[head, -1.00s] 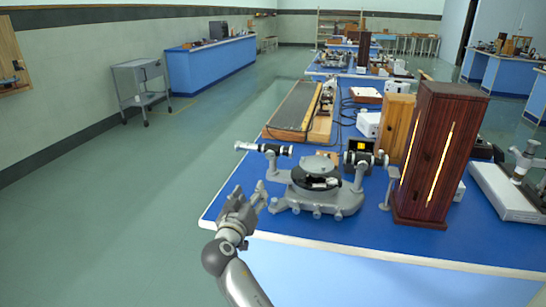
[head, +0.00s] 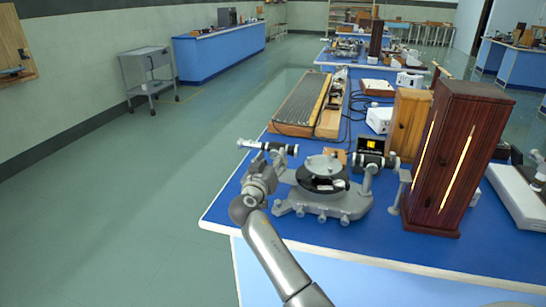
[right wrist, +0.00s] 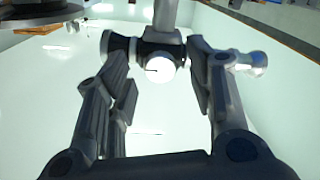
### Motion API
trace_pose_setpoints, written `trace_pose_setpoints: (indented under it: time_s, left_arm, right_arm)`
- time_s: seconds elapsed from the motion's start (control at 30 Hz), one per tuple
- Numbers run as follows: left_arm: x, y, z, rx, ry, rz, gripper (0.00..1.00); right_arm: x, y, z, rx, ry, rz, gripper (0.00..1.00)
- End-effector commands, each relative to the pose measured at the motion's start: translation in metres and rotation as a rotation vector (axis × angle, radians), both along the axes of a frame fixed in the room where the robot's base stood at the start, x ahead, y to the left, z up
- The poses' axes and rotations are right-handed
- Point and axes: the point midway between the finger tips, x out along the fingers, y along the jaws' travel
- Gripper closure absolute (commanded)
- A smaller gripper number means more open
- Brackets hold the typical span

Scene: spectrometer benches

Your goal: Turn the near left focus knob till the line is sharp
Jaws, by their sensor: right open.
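The near spectrometer (head: 322,203) is a grey instrument with a round table, standing at the near left corner of the blue bench. Its left tube (head: 282,149) points out to the left. In the right wrist view a focus knob (right wrist: 159,70), a pale disc with a short dark mark, sits under the dark tube. My right gripper (head: 262,170) is open just below the left tube. Its fingers stand either side of the knob, with gaps visible. A small dark screen (head: 370,145) shows a yellow patch; its line is too small to judge. My left gripper is not in view.
A tall dark wooden box (head: 466,125) with glowing slits stands right of the spectrometer. A paler wooden box (head: 408,125) is behind it. A long grooved case (head: 303,103) lies further back.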

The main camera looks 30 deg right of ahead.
Motion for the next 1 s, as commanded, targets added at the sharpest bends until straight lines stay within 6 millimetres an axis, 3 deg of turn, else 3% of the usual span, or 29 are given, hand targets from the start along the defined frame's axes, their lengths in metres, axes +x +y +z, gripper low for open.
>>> trace_pose_setpoints:
  time_s: [0.2,0.5,0.83,1.0]
  left_arm:
    - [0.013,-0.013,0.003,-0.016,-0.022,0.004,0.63]
    - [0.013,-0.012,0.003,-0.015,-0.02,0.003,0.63]
    - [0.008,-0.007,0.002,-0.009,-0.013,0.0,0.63]
    - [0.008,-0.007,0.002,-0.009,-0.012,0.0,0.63]
  right_arm:
    - [0.008,-0.01,0.0,0.0,0.0,0.0,0.51]
    - [0.009,-0.011,0.0,0.001,-0.001,0.0,0.52]
    - [0.009,-0.011,0.0,0.001,0.0,0.0,0.95]
    - [0.009,-0.011,0.0,-0.003,0.004,0.0,0.97]
